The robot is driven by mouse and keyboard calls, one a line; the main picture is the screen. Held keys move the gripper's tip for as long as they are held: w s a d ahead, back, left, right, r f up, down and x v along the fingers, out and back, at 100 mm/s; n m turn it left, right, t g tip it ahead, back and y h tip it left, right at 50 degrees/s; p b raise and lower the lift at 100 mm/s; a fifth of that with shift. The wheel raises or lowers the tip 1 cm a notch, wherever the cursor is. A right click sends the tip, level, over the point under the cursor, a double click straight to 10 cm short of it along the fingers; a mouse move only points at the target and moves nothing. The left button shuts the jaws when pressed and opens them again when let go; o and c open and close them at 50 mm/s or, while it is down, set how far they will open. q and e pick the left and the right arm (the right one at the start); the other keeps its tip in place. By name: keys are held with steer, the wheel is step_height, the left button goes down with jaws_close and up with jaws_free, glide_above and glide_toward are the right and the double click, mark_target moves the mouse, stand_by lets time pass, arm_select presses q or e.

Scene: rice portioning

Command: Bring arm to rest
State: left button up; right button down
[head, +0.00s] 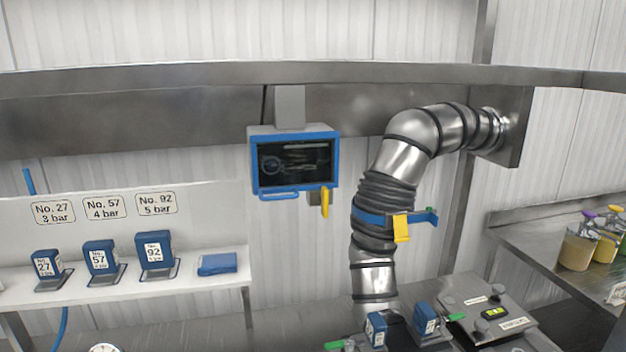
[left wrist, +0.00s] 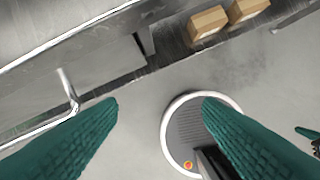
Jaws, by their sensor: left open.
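My left gripper (left wrist: 160,102) shows in the left wrist view as two green textured fingers, spread wide apart with nothing between them. Below it is a grey floor. A round grey disc with a white rim (left wrist: 167,122) lies partly behind the right-hand finger. Neither gripper shows in the head view, and my right gripper is in no view.
In the left wrist view, a metal bench (left wrist: 90,60) with a bent rail is at upper left, and two cardboard boxes (left wrist: 208,24) are at the top. The head view shows a shelf (head: 120,291) with blue numbered blocks, a blue-framed screen (head: 293,160), and a large metal pipe (head: 404,160).

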arm_select(q)
steer(key=s+f+g+b, duration=0.1)
steer(key=s+f+b, duration=0.15)
steer(key=f, duration=0.95)
steer(key=s+f+b, duration=0.2)
steer(key=s+f, duration=0.2)
steer(key=f, duration=0.7)
steer(key=s+a+f+g+b, duration=0.1)
steer(key=s+a+f+b, duration=0.2)
steer(key=s+f, duration=1)
steer(key=shift+a+f, duration=0.15)
steer(key=shift+f, duration=0.3)
steer(key=shift+c, duration=0.6)
